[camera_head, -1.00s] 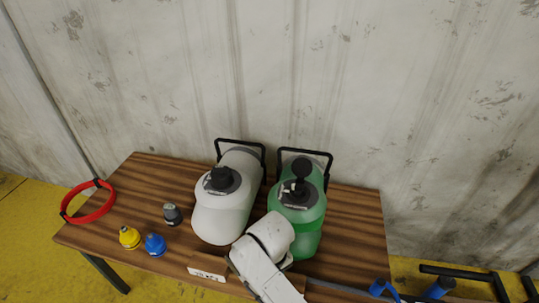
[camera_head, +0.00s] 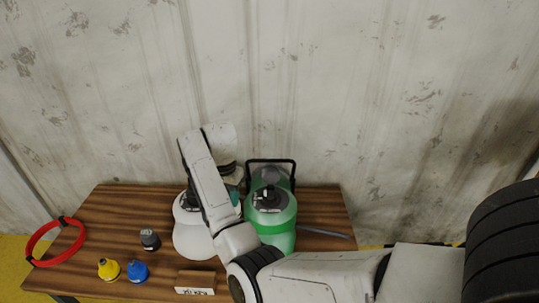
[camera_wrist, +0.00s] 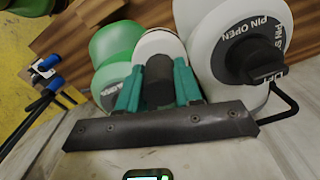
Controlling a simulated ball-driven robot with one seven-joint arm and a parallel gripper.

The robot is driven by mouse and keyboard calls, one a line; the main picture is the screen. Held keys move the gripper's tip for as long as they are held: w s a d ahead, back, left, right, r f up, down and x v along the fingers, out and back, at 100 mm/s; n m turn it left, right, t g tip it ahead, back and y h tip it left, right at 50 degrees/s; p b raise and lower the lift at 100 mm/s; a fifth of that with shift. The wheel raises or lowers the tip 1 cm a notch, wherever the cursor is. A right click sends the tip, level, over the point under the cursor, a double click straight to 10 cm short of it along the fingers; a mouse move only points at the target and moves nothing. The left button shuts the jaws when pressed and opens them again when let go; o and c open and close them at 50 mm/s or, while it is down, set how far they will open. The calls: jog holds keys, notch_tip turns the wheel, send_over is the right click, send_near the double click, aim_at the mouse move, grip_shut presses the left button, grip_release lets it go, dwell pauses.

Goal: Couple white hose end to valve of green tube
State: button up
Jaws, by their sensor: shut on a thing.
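The green tube (camera_head: 277,236) stands on the table with a dark valve (camera_head: 267,194) on its top. My gripper (camera_wrist: 158,88) has teal fingers shut on the dark cylindrical part of a piece with a white round body, which looks like the white hose end (camera_wrist: 157,42). In the wrist view this is beside the green tube (camera_wrist: 112,47), apart from its valve, which I cannot make out there. In the head view, my arm hides part of the white tube (camera_head: 191,238), and the gripper is between the two tubes' tops, left of the green tube's valve.
The white tube's valve (camera_wrist: 253,60) is close to my gripper. A yellow end (camera_head: 108,269), a blue end (camera_head: 137,271), a grey end (camera_head: 150,239) and a red ring (camera_head: 55,242) are at the left. A small sign (camera_head: 196,283) stands at the table's front. The wall is close behind.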

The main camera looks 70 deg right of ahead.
jog(key=s+d+r+m+p, duration=0.1)
jog(key=s+d+r+m, duration=0.2)
jog(key=d+r+m, duration=0.4)
jog(key=m, duration=0.8)
send_over(270, 199)
jog(key=d, duration=0.1)
jog(key=shift+w+d+f+b, duration=0.1)
jog(key=shift+f+b, duration=1.35)
jog(key=shift+f, duration=0.65)
jog(key=shift+r+p, duration=0.15)
jog(key=shift+p, duration=0.2)
jog(key=shift+w+f, duration=0.1)
jog(key=shift+f, duration=0.1)
jog(key=shift+f+b, duration=0.6)
jog(key=shift+f, duration=0.55)
jog(key=shift+f, duration=0.15)
jog(key=shift+f, duration=0.25)
jog(key=shift+f+b, duration=0.45)
jog(key=shift+f, duration=0.4)
